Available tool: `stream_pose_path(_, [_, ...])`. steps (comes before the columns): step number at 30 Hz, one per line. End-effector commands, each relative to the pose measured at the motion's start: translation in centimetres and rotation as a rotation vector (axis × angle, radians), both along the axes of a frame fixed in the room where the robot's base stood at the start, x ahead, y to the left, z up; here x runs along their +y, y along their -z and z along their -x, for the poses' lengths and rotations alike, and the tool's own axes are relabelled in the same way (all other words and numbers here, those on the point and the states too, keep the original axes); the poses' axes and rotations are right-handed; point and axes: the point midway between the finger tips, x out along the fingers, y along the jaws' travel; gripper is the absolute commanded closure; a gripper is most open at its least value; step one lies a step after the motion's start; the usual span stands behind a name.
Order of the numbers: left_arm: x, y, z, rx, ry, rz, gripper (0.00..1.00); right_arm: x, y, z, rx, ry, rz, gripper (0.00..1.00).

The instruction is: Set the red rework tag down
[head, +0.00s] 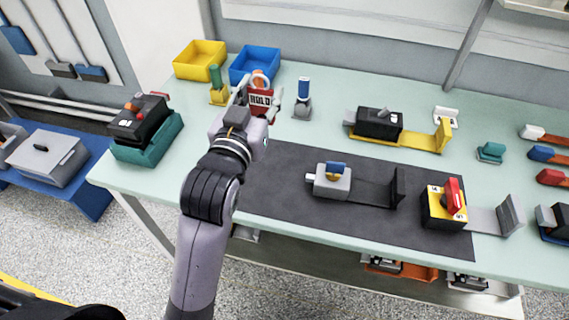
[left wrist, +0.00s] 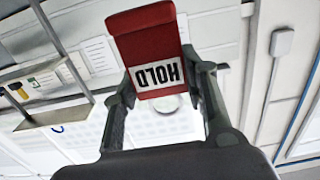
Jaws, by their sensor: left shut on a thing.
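The red rework tag (head: 261,101) carries a white label that reads HOLD. My left gripper (head: 258,108) is shut on it and holds it up near the back left of the bench, in front of the blue bin. In the left wrist view the red tag (left wrist: 148,45) sits between the two fingers of my left gripper (left wrist: 160,95), with its label upside down. Whether the tag touches anything below is hidden by the gripper. My right gripper is not in view.
A yellow bin (head: 200,58) and a blue bin (head: 252,62) stand at the back left. A green-handled stamp (head: 217,88) and a blue-topped one (head: 303,98) flank the gripper. Breakers stand on the dark mat (head: 285,185).

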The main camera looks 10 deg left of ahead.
Motion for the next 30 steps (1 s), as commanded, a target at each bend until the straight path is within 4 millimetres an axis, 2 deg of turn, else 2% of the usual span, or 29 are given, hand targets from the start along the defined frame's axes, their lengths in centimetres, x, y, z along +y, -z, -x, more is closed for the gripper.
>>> stream_pose_path(1, [0.0,1.8,0.1,0.010,0.000,-0.001,0.88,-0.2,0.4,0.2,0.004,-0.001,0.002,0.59])
stream_pose_path(3, [0.0,3.7,0.0,0.011,0.000,-0.001,0.88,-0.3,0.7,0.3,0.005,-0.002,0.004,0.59])
stream_pose_path(13, [0.0,12.0,0.1,0.007,0.000,0.001,0.88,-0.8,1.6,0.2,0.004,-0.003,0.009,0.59])
stream_pose_path(22, [0.0,15.1,0.1,0.003,-0.001,0.001,0.88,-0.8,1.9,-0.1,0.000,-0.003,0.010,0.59])
stream_pose_path(27, [0.0,17.7,0.1,0.003,0.000,0.000,0.88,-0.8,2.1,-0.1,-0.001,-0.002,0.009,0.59])
stream_pose_path(30, [0.0,18.4,0.1,0.001,0.000,0.001,0.88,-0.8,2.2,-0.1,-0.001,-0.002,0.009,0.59])
